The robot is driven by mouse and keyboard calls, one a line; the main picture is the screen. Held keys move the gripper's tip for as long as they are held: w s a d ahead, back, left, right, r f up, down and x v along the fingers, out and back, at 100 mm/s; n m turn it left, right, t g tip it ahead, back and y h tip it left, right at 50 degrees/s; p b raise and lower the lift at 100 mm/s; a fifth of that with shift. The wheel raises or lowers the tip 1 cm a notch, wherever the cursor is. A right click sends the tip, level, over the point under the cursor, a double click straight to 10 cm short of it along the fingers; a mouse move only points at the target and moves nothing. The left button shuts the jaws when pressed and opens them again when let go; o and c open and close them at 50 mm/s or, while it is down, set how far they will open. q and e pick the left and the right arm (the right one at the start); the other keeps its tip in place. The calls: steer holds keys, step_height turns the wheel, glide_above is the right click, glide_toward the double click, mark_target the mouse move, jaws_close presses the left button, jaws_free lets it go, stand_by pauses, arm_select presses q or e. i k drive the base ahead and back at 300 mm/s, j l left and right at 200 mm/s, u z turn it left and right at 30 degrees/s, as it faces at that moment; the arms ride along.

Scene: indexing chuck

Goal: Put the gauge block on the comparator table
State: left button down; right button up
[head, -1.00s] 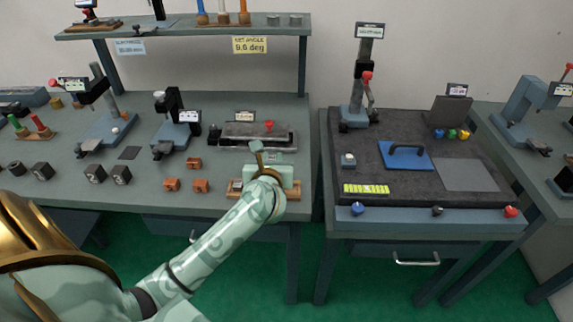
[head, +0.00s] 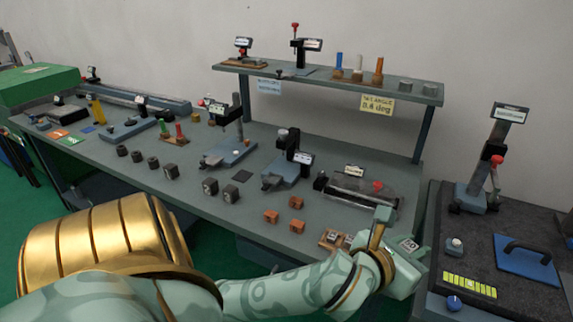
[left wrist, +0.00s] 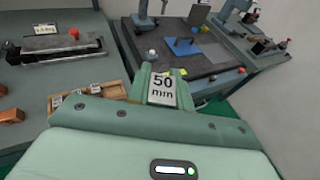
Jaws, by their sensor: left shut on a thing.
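My left gripper (head: 402,246) is shut on a gauge block marked "50 mm" (left wrist: 163,88). It holds the block to the right of the wooden block tray (head: 328,243), near the bench's right end. The tray also shows at the left in the left wrist view (left wrist: 117,90). A stand with a display and a red knob (head: 492,160) stands on the dark surface plate at the right. Other measuring stands (head: 228,150) (head: 287,165) are on the bench. I cannot tell for certain which one has the comparator table. My right gripper is not in view.
Small orange-brown blocks (head: 271,216) and dark blocks (head: 210,186) lie on the bench left of the tray. A grey bar fixture (head: 360,188) lies behind the tray. The surface plate (head: 470,250) carries a blue handled plate (head: 525,263) and a yellow-green strip (head: 469,285). A gap separates the benches.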

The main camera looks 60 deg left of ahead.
mark_target(212, 159)
steer(key=i+j+u, duration=0.1)
steer(key=j+u, duration=0.15)
steer(key=u, duration=0.15)
steer(key=i+j+u, duration=0.1)
steer(key=u, duration=0.25)
steer(key=i+j+u, duration=0.15)
steer(key=j+u, duration=0.25)
steer(key=i+j, duration=0.35)
steer(key=i, duration=0.15)
